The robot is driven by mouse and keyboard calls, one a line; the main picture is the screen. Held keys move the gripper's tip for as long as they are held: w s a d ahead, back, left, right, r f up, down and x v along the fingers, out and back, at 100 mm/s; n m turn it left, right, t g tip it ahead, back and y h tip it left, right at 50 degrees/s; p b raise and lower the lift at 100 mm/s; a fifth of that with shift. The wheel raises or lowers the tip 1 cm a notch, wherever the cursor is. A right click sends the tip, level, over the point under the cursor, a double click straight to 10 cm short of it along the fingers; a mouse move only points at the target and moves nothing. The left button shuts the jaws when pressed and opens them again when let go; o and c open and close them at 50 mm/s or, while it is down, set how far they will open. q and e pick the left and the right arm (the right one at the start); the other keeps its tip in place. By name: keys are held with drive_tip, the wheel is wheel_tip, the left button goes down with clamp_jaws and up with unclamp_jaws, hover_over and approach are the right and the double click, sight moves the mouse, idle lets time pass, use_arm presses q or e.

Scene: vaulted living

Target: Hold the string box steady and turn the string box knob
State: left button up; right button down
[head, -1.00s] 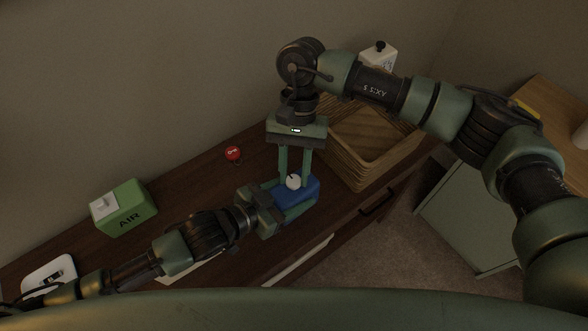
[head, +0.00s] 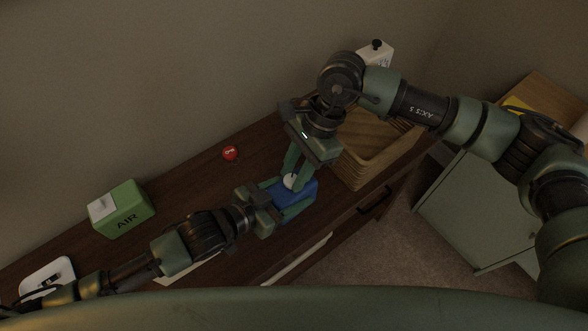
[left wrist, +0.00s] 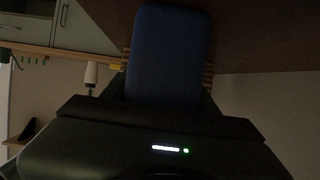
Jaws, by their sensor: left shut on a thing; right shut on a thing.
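The blue string box (head: 306,187) lies on the dark wooden cabinet top, and my left gripper (head: 290,198) is shut on it from the left. The box also fills the upper middle of the left wrist view (left wrist: 168,55). The white string box knob (head: 290,182) sits on top of the box. My right gripper (head: 292,177) comes down from above, twisted and leaning, and is shut on the knob. Its fingers hide part of the knob, so I cannot read how far it is turned.
A red round object (head: 230,152) lies behind, and a green box marked AIR (head: 127,213) stands left. A white box with a black knob (head: 376,54) is at the back. The cabinet's front edge is near.

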drive_tip(key=m, duration=0.2)
drive_tip(key=m+t, duration=0.1)
drive_tip(key=m, duration=0.1)
drive_tip(key=shift+s+t+y, duration=0.2)
drive_tip(key=shift+t+y, duration=0.1)
drive_tip(key=shift+y, duration=0.1)
drive_tip(key=shift+s+m+t, duration=0.1)
drive_tip(key=shift+m+t, duration=0.5)
drive_tip(key=shift+m, duration=1)
drive_tip(key=c, duration=1.1)
unclamp_jaws()
drive_tip(key=shift+o, duration=0.2)
drive_tip(key=shift+r, duration=0.1)
drive_tip(key=v, duration=1.2)
